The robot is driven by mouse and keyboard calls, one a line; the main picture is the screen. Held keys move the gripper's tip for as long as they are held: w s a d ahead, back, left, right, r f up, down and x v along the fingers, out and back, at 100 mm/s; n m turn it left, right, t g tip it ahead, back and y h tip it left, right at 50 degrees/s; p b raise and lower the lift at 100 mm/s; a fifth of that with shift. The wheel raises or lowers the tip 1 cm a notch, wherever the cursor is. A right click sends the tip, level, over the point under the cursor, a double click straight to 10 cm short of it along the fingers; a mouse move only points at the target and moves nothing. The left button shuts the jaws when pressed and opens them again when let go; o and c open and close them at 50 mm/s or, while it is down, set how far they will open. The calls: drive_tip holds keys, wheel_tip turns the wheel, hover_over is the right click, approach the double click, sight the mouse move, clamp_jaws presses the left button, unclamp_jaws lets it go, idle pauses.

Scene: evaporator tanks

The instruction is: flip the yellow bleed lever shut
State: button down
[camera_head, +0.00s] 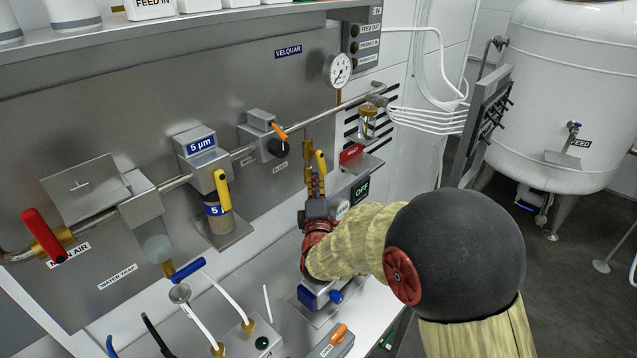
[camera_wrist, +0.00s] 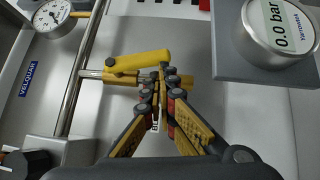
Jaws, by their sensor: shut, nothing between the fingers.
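The yellow bleed lever (camera_wrist: 137,62) lies roughly in line with its brass valve (camera_wrist: 95,74) in the wrist view, its rounded free end towards the right. The lever also shows in the head view (camera_head: 320,161), beside the brass fitting under the pipe. My gripper (camera_wrist: 162,72) is shut and empty, its fingertips close to the lever's free end and over part of the brass body. I cannot tell whether they touch. In the head view my gripper (camera_head: 316,178) is just below the lever. A label behind the fingers is partly hidden.
A grey box with a round gauge reading 0.0 bar (camera_wrist: 281,25) is close right of my fingers. The steel pipe (camera_wrist: 84,60) runs left of the valve. In the head view a filter with another yellow lever (camera_head: 222,188) and a red lever (camera_head: 43,232) are left.

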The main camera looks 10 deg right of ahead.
drive_tip(key=shift+w+d+b, duration=0.25)
drive_tip(key=shift+w+d, duration=0.55)
drive_tip(key=shift+d, duration=0.3)
drive_tip(key=shift+w+d+b, duration=0.25)
drive_tip(key=shift+w+d, duration=0.55)
drive_tip(key=shift+d, duration=0.25)
drive_tip(key=s+a+f, duration=0.1)
drive_tip(key=s, duration=1)
drive_tip(key=shift+s+a, duration=0.4)
